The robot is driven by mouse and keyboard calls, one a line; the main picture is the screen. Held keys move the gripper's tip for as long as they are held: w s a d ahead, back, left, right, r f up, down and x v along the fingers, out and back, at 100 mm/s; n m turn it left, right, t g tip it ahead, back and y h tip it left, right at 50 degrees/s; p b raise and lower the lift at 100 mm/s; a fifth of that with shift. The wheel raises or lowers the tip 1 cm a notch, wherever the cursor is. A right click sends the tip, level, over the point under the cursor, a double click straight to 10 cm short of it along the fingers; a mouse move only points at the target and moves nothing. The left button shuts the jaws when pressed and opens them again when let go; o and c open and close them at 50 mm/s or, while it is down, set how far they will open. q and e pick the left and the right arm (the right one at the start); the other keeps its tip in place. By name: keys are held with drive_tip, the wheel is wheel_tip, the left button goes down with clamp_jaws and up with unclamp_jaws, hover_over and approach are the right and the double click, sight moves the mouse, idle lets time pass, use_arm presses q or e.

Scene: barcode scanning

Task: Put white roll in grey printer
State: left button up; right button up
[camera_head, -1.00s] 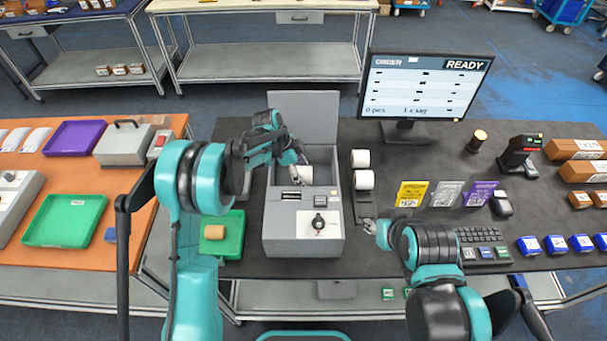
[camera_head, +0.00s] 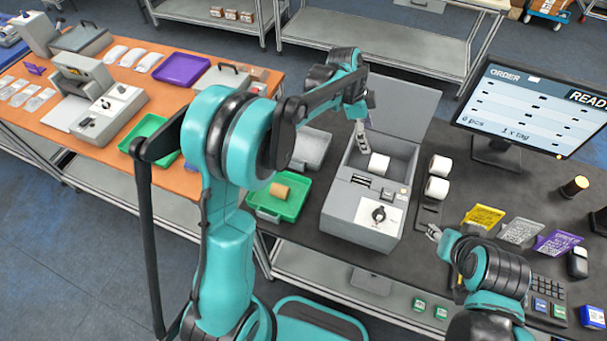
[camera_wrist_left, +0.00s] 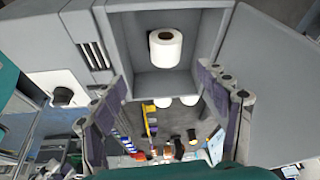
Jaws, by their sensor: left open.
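The grey printer (camera_head: 343,217) stands on the dark table with its lid (camera_head: 402,105) raised. A white roll (camera_head: 379,163) lies inside its open compartment; the left wrist view also shows this roll (camera_wrist_left: 165,47), with its round end and core hole visible. My left gripper (camera_head: 363,138) is open above the compartment, up and left of the roll in the head view. Its spread fingers (camera_wrist_left: 165,88) hold nothing, and the roll lies apart from them. Two more white rolls (camera_head: 440,166) (camera_head: 436,188) stand right of the printer. My right gripper (camera_head: 433,232) is right of the printer's front; its finger opening is unclear.
A green tray (camera_head: 283,203) with a brown roll (camera_head: 280,190) is left of the printer. A monitor (camera_head: 530,108) and yellow, grey and purple cards (camera_head: 483,217) are to the right. An orange table (camera_head: 140,78) with devices and trays is at the left.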

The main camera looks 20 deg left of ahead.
use_arm(q)
drive_tip(key=s+a+r+n+t+y, duration=0.1)
drive_tip(key=s+a+r+n, duration=0.25)
drive_tip(key=s, duration=0.25)
drive_tip(key=s+a+r+n+t+y, duration=0.1)
drive_tip(key=s+a+r+n+t, duration=0.1)
drive_tip(key=s+n, duration=0.35)
drive_tip(key=s+a+r+n+t+y, duration=0.1)
drive_tip(key=s+a+r+n, duration=0.15)
drive_tip(key=s, duration=0.45)
drive_tip(key=s+a+f+n+t+y, duration=0.1)
drive_tip(key=s+a+f+n+t, duration=0.1)
drive_tip(key=s, duration=0.5)
drive_tip(key=shift+s+a+f+n, duration=0.45)
drive_tip(key=shift+a+n, duration=0.35)
drive_tip(key=shift+n, duration=0.35)
drive_tip(key=shift+w+f, duration=0.1)
